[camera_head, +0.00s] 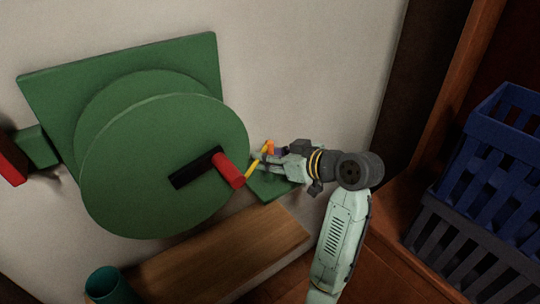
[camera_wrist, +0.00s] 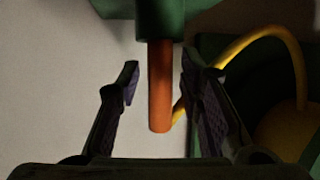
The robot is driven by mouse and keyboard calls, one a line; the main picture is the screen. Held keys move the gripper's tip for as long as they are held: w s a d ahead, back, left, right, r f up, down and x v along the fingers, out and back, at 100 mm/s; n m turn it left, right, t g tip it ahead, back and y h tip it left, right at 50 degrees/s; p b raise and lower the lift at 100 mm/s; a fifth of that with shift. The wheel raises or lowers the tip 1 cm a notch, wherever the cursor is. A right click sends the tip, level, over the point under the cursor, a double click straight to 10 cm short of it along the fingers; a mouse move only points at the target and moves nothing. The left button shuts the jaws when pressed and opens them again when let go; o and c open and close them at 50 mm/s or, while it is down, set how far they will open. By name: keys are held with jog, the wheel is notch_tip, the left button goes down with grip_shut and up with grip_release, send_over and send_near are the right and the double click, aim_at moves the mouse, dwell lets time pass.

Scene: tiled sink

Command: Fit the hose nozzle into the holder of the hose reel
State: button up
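The hose nozzle (camera_wrist: 160,90) is an orange cylinder between the two fingers of my gripper (camera_wrist: 159,84) in the wrist view. The fingers are open, with a visible gap on each side of the nozzle. The nozzle's upper end meets a green block (camera_wrist: 160,18), which looks like the holder; I cannot tell how deep it sits. The yellow hose (camera_wrist: 270,35) arcs at the right, one end passing behind the nozzle. In the head view my gripper (camera_head: 268,156) is right of the green hose reel (camera_head: 120,150), and a small orange part of the nozzle (camera_head: 269,147) shows.
The reel has a black crank with a red handle (camera_head: 228,170) close to my gripper. A wooden board (camera_head: 220,258) lies below it. A teal cup (camera_head: 103,285) stands at the bottom left. Blue and dark crates (camera_head: 500,150) stand at the right. The wall above my gripper is clear.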

jog(key=shift+r, duration=0.2)
jog(key=shift+s+d, duration=0.15)
jog(key=shift+d, duration=0.1)
jog(key=b+v, duration=0.2)
jog(key=v, duration=0.9)
jog(key=shift+d, duration=0.15)
jog(key=shift+s+r, duration=0.1)
jog(key=shift+s, duration=0.05)
